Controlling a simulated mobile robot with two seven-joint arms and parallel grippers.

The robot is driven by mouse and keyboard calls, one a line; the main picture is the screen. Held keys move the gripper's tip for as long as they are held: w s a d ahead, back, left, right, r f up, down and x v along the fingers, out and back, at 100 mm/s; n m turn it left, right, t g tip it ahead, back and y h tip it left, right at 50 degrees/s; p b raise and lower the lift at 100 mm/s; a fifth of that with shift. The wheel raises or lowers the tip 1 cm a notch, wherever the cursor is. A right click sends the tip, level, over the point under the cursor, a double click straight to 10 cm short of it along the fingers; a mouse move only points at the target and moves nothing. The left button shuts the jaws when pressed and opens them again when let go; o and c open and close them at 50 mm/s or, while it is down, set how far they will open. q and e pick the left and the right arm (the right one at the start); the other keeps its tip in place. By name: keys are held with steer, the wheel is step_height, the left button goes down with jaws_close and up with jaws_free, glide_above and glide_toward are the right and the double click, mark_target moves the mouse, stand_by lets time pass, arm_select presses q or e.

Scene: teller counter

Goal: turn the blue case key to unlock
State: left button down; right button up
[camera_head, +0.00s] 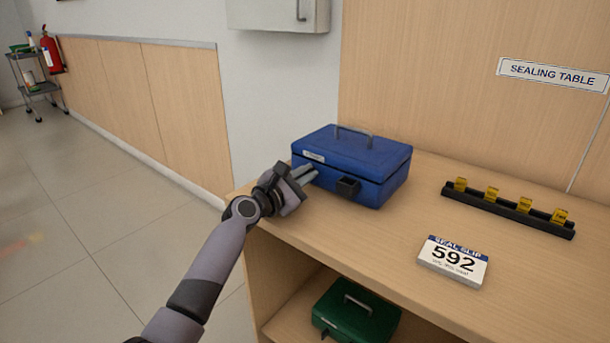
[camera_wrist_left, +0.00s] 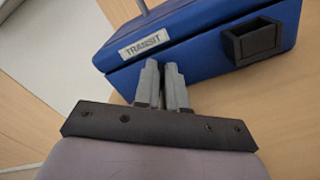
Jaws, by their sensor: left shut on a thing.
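The blue case (camera_head: 352,160) stands closed on the wooden table, with a grey handle on its lid and a black block (camera_head: 348,187) on its front. In the left wrist view the blue case (camera_wrist_left: 190,50) bears a label reading TRANSIT, and the black block (camera_wrist_left: 257,41) shows a recess. My left gripper (camera_head: 309,174) is at the case's front, left of the black block. Its fingers (camera_wrist_left: 163,84) are close together against or just before the front face below the label. The key is not visible; it may be hidden between the fingertips. My right gripper is not in view.
A black rack (camera_head: 505,213) with several yellow tags lies on the table at right. A SEAL SLIP card (camera_head: 453,260) reading 592 lies in front of it. A green case (camera_head: 356,311) sits on the shelf below. The tabletop between case and card is clear.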

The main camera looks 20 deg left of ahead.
arm_select(q)
steer(key=c, duration=1.2)
jaws_free()
steer(key=shift+s+a+p, duration=0.2)
steer(key=shift+s+p, duration=0.1)
steer(key=shift+s, duration=0.2)
steer(key=shift+p+v, duration=0.85)
steer(key=shift+v, duration=2.2)
